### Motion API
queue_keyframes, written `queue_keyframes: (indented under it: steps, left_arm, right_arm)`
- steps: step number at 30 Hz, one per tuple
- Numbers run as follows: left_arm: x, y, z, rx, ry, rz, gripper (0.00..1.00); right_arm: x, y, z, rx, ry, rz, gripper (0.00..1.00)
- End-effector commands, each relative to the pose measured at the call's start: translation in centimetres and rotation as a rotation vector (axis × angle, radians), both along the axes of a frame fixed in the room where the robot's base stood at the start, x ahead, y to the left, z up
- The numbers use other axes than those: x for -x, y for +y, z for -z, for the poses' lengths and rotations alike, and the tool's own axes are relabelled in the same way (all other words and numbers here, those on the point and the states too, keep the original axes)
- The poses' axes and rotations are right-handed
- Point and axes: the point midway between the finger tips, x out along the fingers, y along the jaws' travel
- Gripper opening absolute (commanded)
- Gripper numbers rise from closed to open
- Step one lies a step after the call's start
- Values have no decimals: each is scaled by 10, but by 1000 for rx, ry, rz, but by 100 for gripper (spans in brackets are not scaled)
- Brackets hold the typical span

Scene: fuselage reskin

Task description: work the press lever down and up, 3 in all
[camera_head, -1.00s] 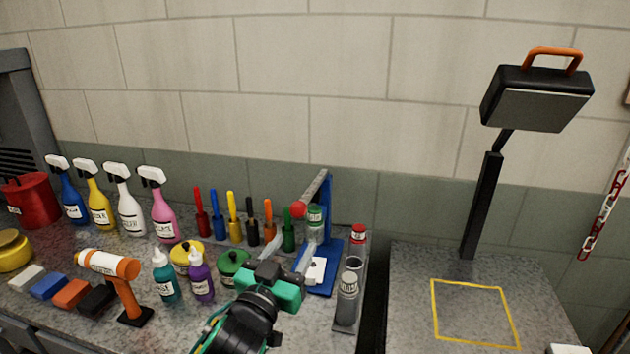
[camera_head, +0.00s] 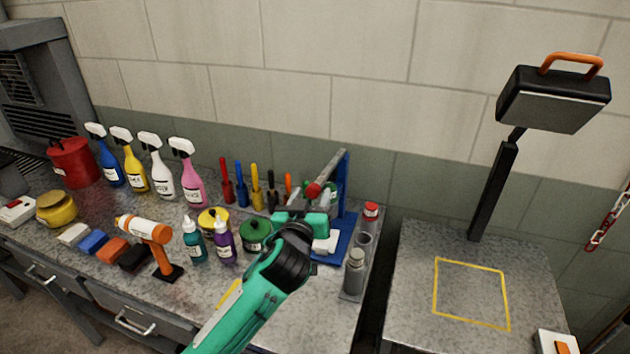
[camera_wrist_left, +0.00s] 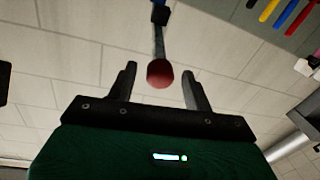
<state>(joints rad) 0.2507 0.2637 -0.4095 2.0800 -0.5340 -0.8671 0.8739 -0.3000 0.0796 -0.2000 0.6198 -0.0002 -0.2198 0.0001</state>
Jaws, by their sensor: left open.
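The press has a blue upright frame (camera_head: 343,180) and a blue base at the back right of the left bench. Its grey lever (camera_head: 328,171) slopes down toward me from the frame's top and ends in a red knob (camera_head: 314,189). My left gripper (camera_head: 311,204) is close below the knob, its arm reaching up from the front. In the left wrist view the knob (camera_wrist_left: 160,74) shows between the two spread fingers of my left gripper (camera_wrist_left: 159,80), with gaps on both sides. A white block (camera_head: 327,243) sits on the press base, partly hidden by the gripper. My right gripper is out of view.
The right bench is clear within a yellow square outline (camera_head: 470,318).

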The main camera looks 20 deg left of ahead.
Motion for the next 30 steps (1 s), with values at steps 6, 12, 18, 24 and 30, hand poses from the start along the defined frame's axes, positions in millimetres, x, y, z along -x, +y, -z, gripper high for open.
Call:
queue_keyframes:
  steps: [6, 12, 18, 24, 30]
  left_arm:
    - [-29, 2, -2, -1, 0, 1, 51]
    - [-38, 3, 0, 0, 1, 0, 51]
    - [-38, 3, 1, 0, 0, 1, 51]
    - [-38, 3, 0, 0, 0, 0, 22]
    - [-38, 3, 0, 0, 0, 0, 0]
  right_arm:
    - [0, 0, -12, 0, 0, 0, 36]
    - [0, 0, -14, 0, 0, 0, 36]
    - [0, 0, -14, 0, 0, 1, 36]
    - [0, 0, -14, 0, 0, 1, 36]
    - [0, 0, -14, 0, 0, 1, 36]
